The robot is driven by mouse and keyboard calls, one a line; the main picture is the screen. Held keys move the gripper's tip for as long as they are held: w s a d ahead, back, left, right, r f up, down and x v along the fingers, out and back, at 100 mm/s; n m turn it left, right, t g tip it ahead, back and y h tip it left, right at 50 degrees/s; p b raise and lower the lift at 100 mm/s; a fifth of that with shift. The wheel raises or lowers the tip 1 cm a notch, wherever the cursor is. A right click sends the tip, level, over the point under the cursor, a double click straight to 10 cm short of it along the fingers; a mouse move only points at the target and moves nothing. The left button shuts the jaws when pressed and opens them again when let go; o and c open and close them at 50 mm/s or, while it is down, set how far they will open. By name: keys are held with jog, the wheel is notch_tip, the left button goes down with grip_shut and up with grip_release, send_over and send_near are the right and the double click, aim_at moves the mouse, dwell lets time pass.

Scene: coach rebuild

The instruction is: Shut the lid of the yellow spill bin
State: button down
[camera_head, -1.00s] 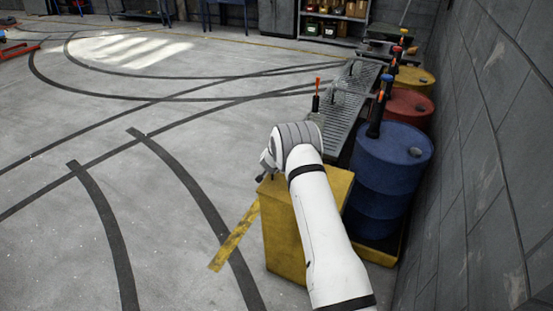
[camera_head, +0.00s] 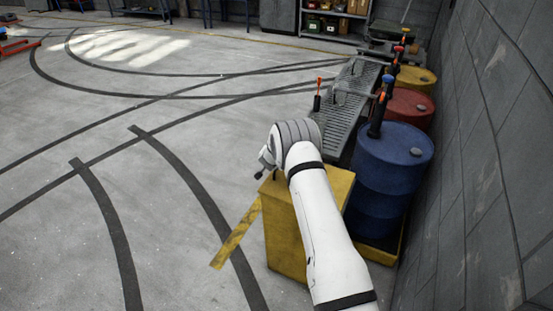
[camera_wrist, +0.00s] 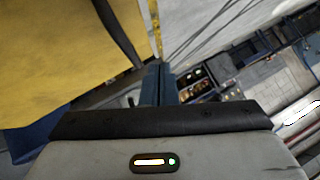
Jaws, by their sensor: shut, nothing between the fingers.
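The yellow spill bin (camera_head: 285,238) stands on the floor below my arm, in front of the blue drum. Its flat yellow top shows around my arm, which hides much of it. I cannot tell how far the lid is down. My gripper (camera_head: 262,170) is at the bin's upper left edge, mostly hidden behind my wrist. In the wrist view, my gripper's fingers (camera_wrist: 158,84) are shut with nothing between them. A broad yellow surface (camera_wrist: 50,60), apparently the bin, fills the upper left there, beside the fingers. I cannot tell whether they touch it.
A blue drum (camera_head: 393,160), a red drum (camera_head: 408,108) and a yellow drum (camera_head: 415,78) line the right wall (camera_head: 490,170). A grey slatted conveyor or bench (camera_head: 352,100) runs beside them. Open floor (camera_head: 80,120) with dark curved lines lies to the left.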

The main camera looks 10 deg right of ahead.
jog(key=s+a+r+n+y, duration=0.1)
jog(key=s+a+r, duration=0.3)
jog(key=r, duration=0.5)
jog(key=s+a+r+n+y, duration=0.2)
jog(key=s+r, duration=0.4)
jog(key=r, duration=0.2)
jog(key=s+a+r+n+y, duration=0.1)
jog(key=s+a+r, duration=0.1)
jog(key=s+r, duration=0.55)
jog(key=s+d+r+n+g, duration=0.15)
jog(key=s+r, duration=0.35)
jog(key=s, duration=0.6)
jog(key=s+d+r+n+g, duration=0.1)
jog(key=s+r+n+g, duration=0.3)
jog(key=s, duration=0.7)
jog(key=s+d+g+h, duration=0.1)
jog(key=s+d, duration=0.3)
jog(key=s, duration=1.2)
jog(key=shift+f+b, duration=0.15)
jog(key=shift+b, duration=0.2)
